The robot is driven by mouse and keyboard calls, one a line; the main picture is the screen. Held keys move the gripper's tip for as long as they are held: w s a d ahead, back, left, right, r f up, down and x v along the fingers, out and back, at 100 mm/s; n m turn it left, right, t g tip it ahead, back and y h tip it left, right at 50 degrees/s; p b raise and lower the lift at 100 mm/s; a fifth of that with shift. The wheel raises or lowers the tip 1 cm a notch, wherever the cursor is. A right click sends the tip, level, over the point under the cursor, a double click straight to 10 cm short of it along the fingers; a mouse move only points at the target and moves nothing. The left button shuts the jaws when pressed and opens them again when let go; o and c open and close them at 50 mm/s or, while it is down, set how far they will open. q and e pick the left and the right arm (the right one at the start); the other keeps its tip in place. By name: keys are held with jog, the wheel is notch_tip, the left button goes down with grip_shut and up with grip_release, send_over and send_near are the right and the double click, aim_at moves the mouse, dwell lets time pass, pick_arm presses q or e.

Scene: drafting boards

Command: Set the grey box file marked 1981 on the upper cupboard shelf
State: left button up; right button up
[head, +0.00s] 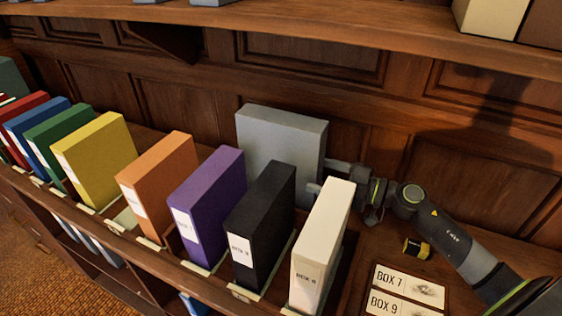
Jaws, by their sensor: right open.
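A grey box file (281,135) stands upright behind the purple and black box files. No 1981 marking shows on the side I see, and its lower part is hidden by those files. My right gripper (326,179) is open at the grey file's right edge, one finger towards the back and one towards the front. I cannot tell whether either finger touches it. An upper shelf (330,33) runs along the top of the view. My left gripper is not in view.
A front row holds red, blue, green, yellow (98,158), orange (160,180), purple (207,205), black (262,222) and cream (325,240) box files. The cream one stands close to my right gripper. A label card (405,292) and a yellow-black roll (416,248) lie at right.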

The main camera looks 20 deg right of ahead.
aim_at(298, 169)
jog(key=shift+f+p+x, duration=0.15)
jog(key=shift+p+x, duration=0.25)
jog(key=shift+x, duration=1.3)
jog(key=shift+f+p+x, duration=0.2)
jog(key=shift+p+x, duration=0.2)
jog(key=shift+x, duration=1.35)
jog(key=shift+d, duration=0.1)
jog(key=c, duration=1.6)
jog(key=shift+w+r, duration=0.1)
grip_shut()
